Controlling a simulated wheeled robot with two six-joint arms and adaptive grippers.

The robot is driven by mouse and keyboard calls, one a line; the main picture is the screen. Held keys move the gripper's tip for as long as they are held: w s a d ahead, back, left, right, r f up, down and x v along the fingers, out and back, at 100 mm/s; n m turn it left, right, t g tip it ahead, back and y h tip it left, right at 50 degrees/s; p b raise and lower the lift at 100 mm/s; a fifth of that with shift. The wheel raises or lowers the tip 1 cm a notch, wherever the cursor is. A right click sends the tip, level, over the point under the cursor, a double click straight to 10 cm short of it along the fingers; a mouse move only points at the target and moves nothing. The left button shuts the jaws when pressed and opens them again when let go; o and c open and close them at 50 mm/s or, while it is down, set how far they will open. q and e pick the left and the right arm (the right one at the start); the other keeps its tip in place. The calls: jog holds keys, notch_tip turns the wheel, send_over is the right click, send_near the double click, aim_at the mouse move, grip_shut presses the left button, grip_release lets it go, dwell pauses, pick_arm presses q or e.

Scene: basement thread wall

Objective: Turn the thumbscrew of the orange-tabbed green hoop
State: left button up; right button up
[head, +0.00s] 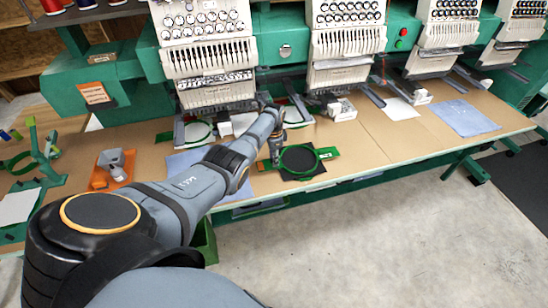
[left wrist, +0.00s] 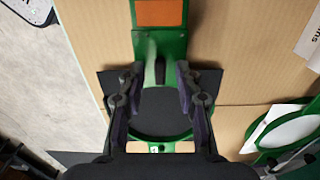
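The green hoop (head: 318,167) lies on black cloth on the brown tabletop, with an orange tab (head: 264,166) on its left side. In the left wrist view the orange tab (left wrist: 160,13) is at the top, and the hoop (left wrist: 150,137) rings dark cloth below it. A small dark upright piece (left wrist: 159,70), which looks like the thumbscrew, stands between tab and ring. My left gripper (left wrist: 158,82) is open, one finger on each side of this piece, with gaps showing. It also shows in the head view (head: 276,150), pointing down at the hoop's left edge. My right gripper is not in view.
White embroidery machine heads (head: 209,75) stand along the back. Hoops with white cloth (head: 197,132) lie beneath them. An orange plate with a grey part (head: 112,172) and a green stand (head: 40,158) are at left. A blue cloth (head: 462,117) lies at right.

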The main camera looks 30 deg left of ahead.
pick_arm(q)
notch_tip(320, 180, up, 12)
dwell(0.6)
